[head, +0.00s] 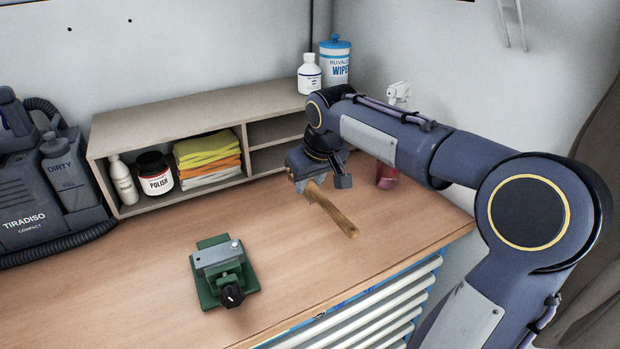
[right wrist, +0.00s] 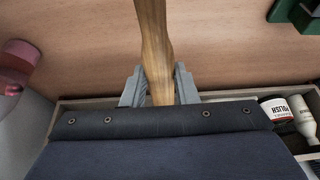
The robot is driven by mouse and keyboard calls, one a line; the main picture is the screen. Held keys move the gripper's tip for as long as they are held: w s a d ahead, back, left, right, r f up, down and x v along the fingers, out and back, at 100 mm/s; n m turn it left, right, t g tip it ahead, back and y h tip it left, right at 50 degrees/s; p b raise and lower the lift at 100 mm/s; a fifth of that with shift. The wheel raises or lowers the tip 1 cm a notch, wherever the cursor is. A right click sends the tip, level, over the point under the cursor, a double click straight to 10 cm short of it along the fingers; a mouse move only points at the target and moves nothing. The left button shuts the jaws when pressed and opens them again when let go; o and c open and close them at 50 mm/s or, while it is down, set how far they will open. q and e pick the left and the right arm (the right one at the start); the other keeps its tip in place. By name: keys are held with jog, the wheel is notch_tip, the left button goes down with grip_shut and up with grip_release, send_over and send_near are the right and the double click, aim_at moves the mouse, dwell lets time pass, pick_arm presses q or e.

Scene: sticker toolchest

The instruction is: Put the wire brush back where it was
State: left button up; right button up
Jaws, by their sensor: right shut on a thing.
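The wire brush (head: 335,213) shows as a wooden handle slanting down to the right from my right gripper (head: 310,186). My right gripper is shut on it in front of the shelf's right compartments, above the workbench. In the right wrist view the wooden handle (right wrist: 154,45) runs up between the two grey fingers of the right gripper (right wrist: 160,88). The bristle end cannot be made out in either view. My left gripper is not in view.
A grey shelf (head: 205,117) stands at the back of the workbench (head: 150,270), with polish (head: 155,174), a white bottle (head: 122,180) and folded cloths (head: 208,158). A green vise (head: 222,272) sits in front. A red object (head: 386,177) stands behind my right arm. A dark TIRADISO machine (head: 40,190) is at left.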

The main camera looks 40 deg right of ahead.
aim_at(316, 192)
jog(key=shift+f+b, duration=2.35)
jog(key=shift+f, duration=0.6)
jog(key=shift+f+b, duration=0.5)
jog(key=shift+f, duration=0.1)
jog(key=o, duration=1.1)
jog(key=v, duration=0.7)
jog(key=shift+s+r, duration=0.2)
jog(key=shift+r, duration=0.15)
